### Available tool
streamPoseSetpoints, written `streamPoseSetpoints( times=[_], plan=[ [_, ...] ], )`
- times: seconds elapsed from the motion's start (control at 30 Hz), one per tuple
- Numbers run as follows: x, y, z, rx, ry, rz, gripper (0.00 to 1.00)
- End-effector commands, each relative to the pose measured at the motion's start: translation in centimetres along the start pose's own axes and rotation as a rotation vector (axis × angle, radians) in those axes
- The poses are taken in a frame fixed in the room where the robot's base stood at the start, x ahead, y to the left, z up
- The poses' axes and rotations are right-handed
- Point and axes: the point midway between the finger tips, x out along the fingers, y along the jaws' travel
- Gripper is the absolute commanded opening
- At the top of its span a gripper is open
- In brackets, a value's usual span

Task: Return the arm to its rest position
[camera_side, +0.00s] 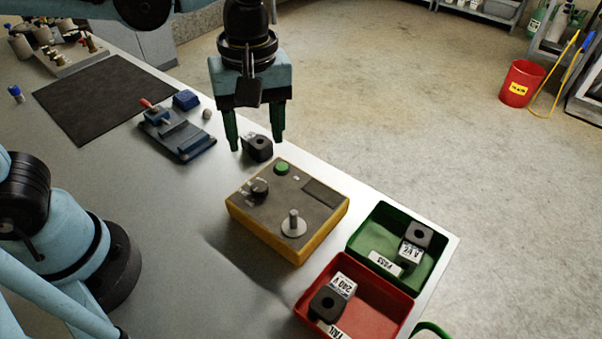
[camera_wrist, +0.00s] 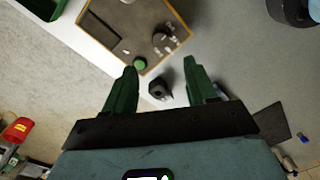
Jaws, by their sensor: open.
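My gripper (camera_side: 256,142) has two green fingers spread apart with nothing between them. It hangs above the grey bench (camera_side: 190,215), near the bench's far edge. A small black block with a hole (camera_side: 258,148) is on the bench below and just behind the fingers in the side view. In the wrist view the fingers (camera_wrist: 158,80) are apart, and the black block (camera_wrist: 158,91) shows between and beyond them. The yellow test box (camera_side: 288,210) with a green button, a dial and a metal post stands to the right of my gripper.
A green PASS tray (camera_side: 440,262) and a red FAIL tray (camera_side: 392,300) each hold a black labelled block. A blue clamp fixture (camera_side: 180,135), a blue block (camera_side: 186,100) and a dark mat (camera_side: 105,98) lie left of my gripper. A red bucket (camera_side: 521,83) stands on the floor.

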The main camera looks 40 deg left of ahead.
Motion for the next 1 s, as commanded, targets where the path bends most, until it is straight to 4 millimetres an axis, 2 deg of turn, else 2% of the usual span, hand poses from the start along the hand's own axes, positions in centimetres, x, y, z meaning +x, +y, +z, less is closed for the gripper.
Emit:
streamPoseSetpoints(
  times=[0.2,0.63,0.77,1.0],
  plan=[
    [-1.1,0.0,0.0,0.0,0.0,0.0,0.57],
    [-1.0,-0.3,-0.5,0.032,0.003,0.023,0.57],
    [-0.6,-1.1,-2.1,0.154,0.028,0.103,0.57],
    [0.8,-3.3,-6.5,0.521,0.212,0.296,0.57]
  ],
)
